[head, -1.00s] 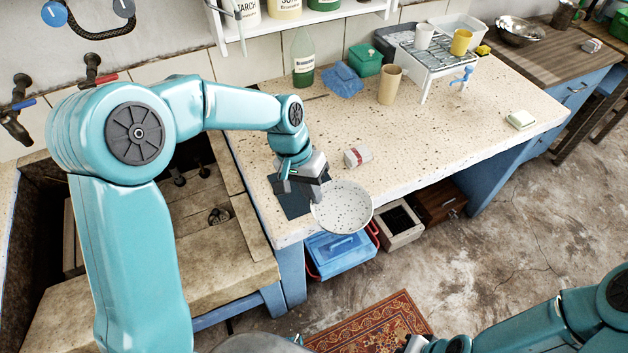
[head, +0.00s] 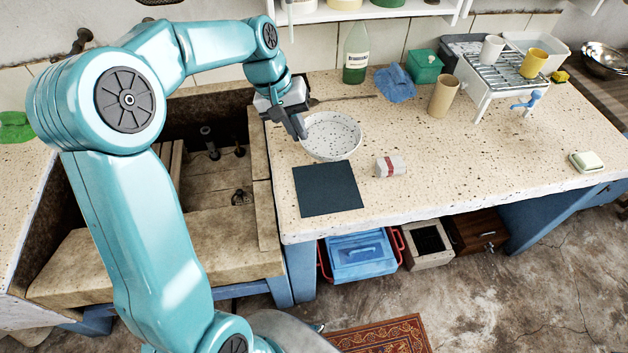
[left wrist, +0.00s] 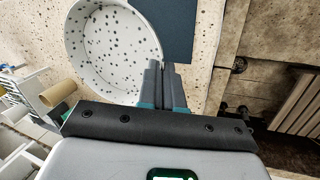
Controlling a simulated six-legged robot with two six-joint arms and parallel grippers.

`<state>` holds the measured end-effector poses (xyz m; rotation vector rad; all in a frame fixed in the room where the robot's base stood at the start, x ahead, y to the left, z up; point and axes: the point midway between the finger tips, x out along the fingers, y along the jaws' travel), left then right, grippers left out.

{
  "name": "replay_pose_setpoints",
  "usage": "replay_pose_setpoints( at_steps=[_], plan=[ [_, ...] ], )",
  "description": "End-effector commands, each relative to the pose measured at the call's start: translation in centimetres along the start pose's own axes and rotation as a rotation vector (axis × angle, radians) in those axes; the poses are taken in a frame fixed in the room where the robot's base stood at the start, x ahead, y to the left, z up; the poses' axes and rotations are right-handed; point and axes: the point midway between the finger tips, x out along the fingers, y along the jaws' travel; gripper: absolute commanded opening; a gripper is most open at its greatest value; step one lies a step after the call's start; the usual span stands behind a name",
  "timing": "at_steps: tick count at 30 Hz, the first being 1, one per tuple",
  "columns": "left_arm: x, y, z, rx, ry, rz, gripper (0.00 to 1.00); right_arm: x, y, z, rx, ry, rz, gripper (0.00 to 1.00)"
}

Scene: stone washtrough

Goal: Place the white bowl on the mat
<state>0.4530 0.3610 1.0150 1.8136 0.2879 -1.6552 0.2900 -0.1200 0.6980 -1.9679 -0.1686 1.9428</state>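The white speckled bowl (head: 332,137) is just behind the dark mat (head: 328,188), in the head view; I cannot tell how high it is above the counter. My left gripper (head: 301,130) is at the bowl's left edge. In the left wrist view the fingers (left wrist: 165,68) are close together at the rim of the bowl (left wrist: 112,48), shut on its wall. A part of the dark mat (left wrist: 165,25) shows beyond the fingers. The mat lies flat and bare near the counter's front left corner. My right gripper is not in view.
A red-and-white small block (head: 390,166) lies right of the mat. A brown cup (head: 443,96), blue cloth (head: 394,84), green bottle (head: 356,54) and dish rack (head: 497,78) stand farther back. The stone trough (head: 215,160) opens to the left. The counter's front right is mostly clear.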

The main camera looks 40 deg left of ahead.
Motion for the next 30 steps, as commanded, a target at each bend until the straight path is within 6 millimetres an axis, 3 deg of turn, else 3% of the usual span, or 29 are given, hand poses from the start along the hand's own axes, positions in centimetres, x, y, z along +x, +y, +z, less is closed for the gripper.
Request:
replay_pose_setpoints(
  at_steps=[6, 12, 24, 30],
  plan=[
    [6.4, -2.2, 0.0, 0.000, -0.007, -0.002, 0.00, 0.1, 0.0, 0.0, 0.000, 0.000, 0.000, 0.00],
    [10.8, -3.5, -0.2, 0.002, -0.004, -0.001, 0.00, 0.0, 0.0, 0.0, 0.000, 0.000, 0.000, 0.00],
    [15.7, -4.8, -0.4, 0.004, -0.004, -0.001, 0.00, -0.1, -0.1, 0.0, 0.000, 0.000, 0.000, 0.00],
    [16.1, -5.0, -0.4, 0.005, 0.000, 0.000, 0.00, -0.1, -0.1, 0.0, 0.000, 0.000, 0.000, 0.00]
  ],
)
